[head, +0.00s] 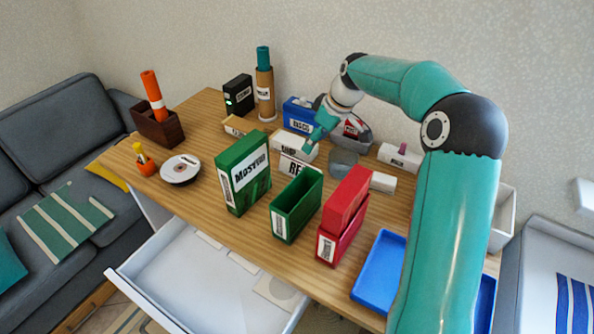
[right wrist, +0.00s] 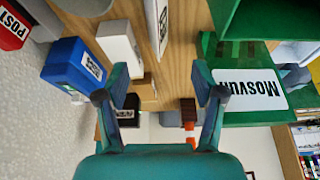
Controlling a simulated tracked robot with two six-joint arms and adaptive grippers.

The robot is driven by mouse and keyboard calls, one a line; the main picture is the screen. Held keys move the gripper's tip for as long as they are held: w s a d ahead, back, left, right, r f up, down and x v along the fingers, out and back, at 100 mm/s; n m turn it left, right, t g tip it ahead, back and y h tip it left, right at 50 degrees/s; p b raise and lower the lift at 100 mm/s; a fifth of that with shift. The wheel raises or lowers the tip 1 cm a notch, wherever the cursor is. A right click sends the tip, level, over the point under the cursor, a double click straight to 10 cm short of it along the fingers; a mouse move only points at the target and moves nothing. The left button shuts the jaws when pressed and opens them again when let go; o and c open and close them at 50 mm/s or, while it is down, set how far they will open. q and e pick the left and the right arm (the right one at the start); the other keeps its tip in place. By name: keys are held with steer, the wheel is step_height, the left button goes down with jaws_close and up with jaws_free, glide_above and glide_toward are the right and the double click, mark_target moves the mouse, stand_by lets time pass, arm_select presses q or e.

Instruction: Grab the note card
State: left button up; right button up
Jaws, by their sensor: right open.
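A white card with large dark letters beginning "RE" (head: 293,167), which looks like the note card, stands on the table behind the open green box. Its lower part is hidden in the head view. In the right wrist view, a narrow white lettered face (right wrist: 159,22) shows at the top, probably the same card. My right gripper (head: 313,138) is above and behind the card, close to a white box. In the right wrist view its two fingers (right wrist: 161,82) are spread with nothing between them. My left gripper is not in view.
A tall green MOSVUM box (head: 243,172), an open green box (head: 297,207) and a red box (head: 343,215) stand in front. A blue box (head: 299,116) and white box (head: 294,147) stand behind. A blue tray (head: 378,268) is at right. A white drawer (head: 190,278) is open below.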

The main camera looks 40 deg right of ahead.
mark_target(298, 167)
steer(key=p+x, duration=0.1)
steer(key=x, duration=0.8)
steer(key=shift+w+a+f, duration=0.15)
steer(key=shift+w+f, duration=0.1)
steer(key=shift+w, duration=0.05)
steer(key=shift+w+f+p, duration=0.3)
steer(key=shift+f, duration=0.2)
steer(key=p+x, duration=0.1)
steer(key=x, duration=0.3)
steer(key=shift+w+d, duration=0.1)
steer(key=shift+d, duration=0.15)
steer(key=shift+c, duration=0.2)
steer(key=c, duration=0.8)
